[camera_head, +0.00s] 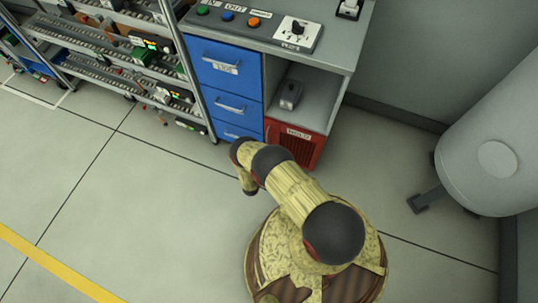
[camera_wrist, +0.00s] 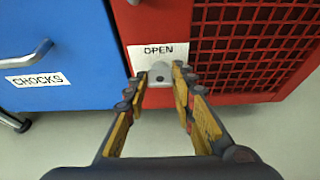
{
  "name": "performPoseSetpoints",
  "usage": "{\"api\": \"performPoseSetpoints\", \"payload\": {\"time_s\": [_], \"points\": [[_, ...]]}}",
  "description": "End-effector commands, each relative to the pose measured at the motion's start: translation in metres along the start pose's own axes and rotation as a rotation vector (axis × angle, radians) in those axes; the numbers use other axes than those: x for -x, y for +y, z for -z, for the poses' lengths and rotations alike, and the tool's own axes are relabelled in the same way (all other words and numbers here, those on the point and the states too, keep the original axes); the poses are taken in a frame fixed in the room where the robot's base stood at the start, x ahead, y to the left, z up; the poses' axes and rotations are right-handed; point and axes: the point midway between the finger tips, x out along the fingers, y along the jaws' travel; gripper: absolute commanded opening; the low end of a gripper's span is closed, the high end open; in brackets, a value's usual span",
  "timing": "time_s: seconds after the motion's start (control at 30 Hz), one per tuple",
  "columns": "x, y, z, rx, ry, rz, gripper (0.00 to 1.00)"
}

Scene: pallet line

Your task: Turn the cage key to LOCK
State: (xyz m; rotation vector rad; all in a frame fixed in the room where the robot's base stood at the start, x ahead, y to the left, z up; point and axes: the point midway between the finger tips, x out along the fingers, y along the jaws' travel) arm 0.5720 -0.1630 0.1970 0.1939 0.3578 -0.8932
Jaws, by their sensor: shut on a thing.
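The red cage (camera_wrist: 250,45) has a mesh front panel and a white label reading OPEN (camera_wrist: 165,50) in the wrist view. It also shows in the head view (camera_head: 293,148), low under the counter. The cage key (camera_wrist: 160,74) is a small pale grey piece just below the OPEN label. My gripper (camera_wrist: 160,82) has its two fingertips on either side of the key and is shut on it. The word LOCK is not visible in the wrist view. In the head view my arm hides the gripper and the key.
A blue drawer unit labelled CHOCKS (camera_wrist: 35,80) stands directly left of the cage. Above the cage is an open shelf (camera_head: 308,95) with a small dark grey item. A rack (camera_head: 130,60) stands at left, a grey rounded machine (camera_head: 490,140) at right. The left floor is clear.

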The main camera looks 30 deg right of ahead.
Motion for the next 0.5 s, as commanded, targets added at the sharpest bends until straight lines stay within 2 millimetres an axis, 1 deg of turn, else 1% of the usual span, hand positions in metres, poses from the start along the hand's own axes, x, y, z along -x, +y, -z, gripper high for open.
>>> {"api": "performPoseSetpoints", "payload": {"time_s": [0.1,0.13,0.43,0.5], "points": [[-0.0001,0.0004,-0.0001,0.0,0.0,0.0,0.0],[-0.0001,0.0004,-0.0001,0.0,0.0,0.0,0.27],[0.0,0.0002,0.0,0.002,0.0,0.0,0.44],[0.0,0.0001,0.0,0.002,0.0,0.0,0.44]]}}
